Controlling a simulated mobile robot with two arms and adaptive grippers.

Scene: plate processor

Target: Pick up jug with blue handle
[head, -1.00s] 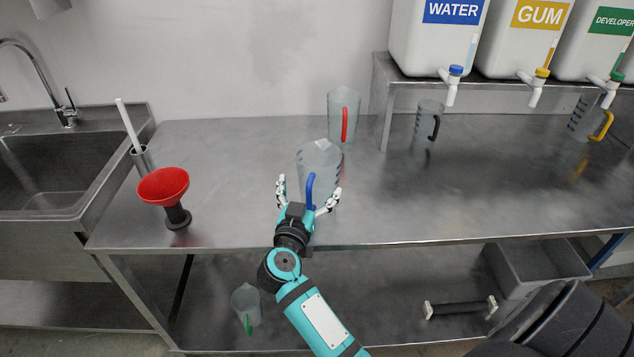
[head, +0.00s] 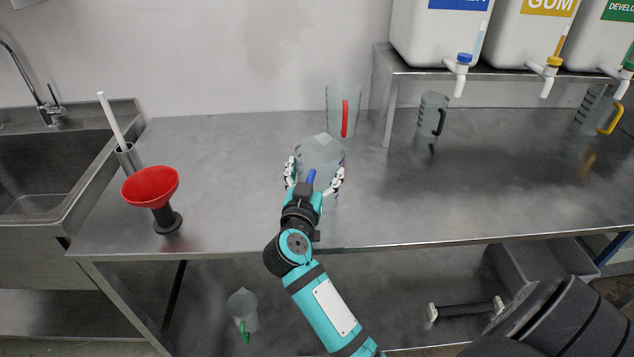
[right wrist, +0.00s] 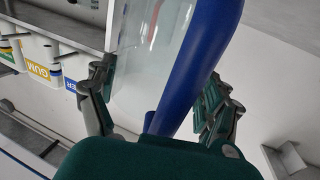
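The jug with the blue handle (head: 320,153) is a clear, upright jug on the steel table, left of the raised shelf. Its blue handle (head: 310,177) faces me. My right gripper (head: 315,180) is at the handle side, with its fingers spread on either side of the jug. In the right wrist view the blue handle (right wrist: 195,70) runs between the two fingers, and gaps show between it and them. The clear jug wall (right wrist: 150,55) is beyond it. Whether a finger touches the jug wall is unclear. My left gripper is not in view.
A red-handled jug (head: 343,108) stands close behind. A black-handled jug (head: 431,115) and a yellow-handled jug (head: 594,108) stand to the right. A red funnel (head: 151,186) is at the left. A green-handled jug (head: 243,309) is on the lower shelf. The table's middle right is clear.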

